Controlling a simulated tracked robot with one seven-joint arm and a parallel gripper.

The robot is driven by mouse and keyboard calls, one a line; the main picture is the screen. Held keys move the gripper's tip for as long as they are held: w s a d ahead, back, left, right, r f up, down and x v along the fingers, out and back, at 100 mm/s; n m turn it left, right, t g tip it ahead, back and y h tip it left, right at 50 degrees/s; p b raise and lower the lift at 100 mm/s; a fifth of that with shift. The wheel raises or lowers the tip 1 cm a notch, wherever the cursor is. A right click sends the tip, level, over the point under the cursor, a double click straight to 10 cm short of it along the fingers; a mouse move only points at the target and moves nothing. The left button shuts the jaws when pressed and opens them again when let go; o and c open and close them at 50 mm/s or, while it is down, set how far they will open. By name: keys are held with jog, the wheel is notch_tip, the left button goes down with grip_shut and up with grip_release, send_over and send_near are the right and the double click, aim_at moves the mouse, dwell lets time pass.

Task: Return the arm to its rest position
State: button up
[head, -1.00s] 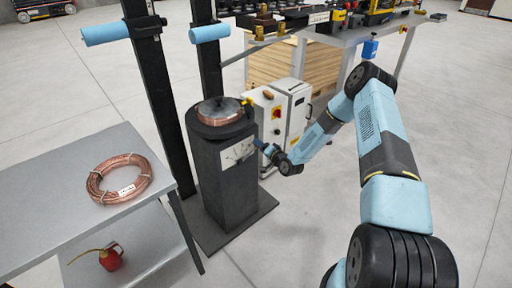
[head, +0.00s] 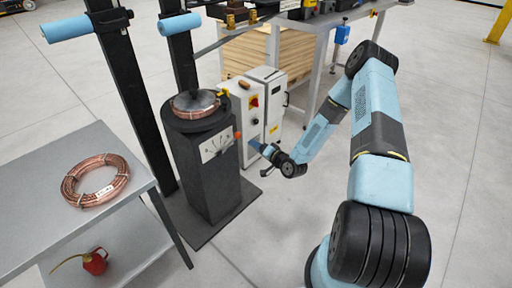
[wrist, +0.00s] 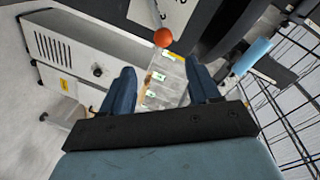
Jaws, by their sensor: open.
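My arm rises on the right of the head view, bends at the elbow and reaches down to the left. My gripper (head: 252,146) is beside the black pedestal (head: 208,180), in front of the white control cabinet (head: 259,118). In the wrist view my gripper (wrist: 162,88) shows two blue fingers spread apart with nothing held between them. An orange-red ball knob (wrist: 163,38) appears beyond the fingertips. A copper coil (head: 196,103) lies on top of the pedestal, and a dial plate (head: 217,145) is on its face.
A grey table (head: 40,222) at left bears a copper tube coil (head: 95,181); a red oil can (head: 95,262) sits on its lower shelf. Black posts with blue rollers (head: 66,27) stand behind. A wooden crate (head: 262,55) is at the back. Floor at right is clear.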

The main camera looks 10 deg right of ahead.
dwell(0.3)
jog(key=s+d+r+n+g+h, duration=0.2)
jog(key=d+r+h, duration=0.1)
jog(key=r, duration=0.8)
jog(key=s+d+r+n+g+h, duration=0.1)
jog(key=s+d+r+n+h, duration=0.15)
jog(key=r, duration=0.85)
jog(key=s+d+r+n+g+h, duration=0.1)
jog(key=d+r+g+h, duration=0.2)
jog(key=r, duration=0.8)
jog(key=s+d+r+h, duration=0.2)
jog(key=s+d+r, duration=0.1)
jog(key=s+r, duration=1.05)
jog(key=s+a+r+g, duration=0.1)
jog(key=s, duration=0.9)
jog(key=s+a+r+g+y, duration=0.1)
jog(key=s, duration=0.9)
jog(key=shift+r+m, duration=0.35)
jog(key=shift+m, duration=0.1)
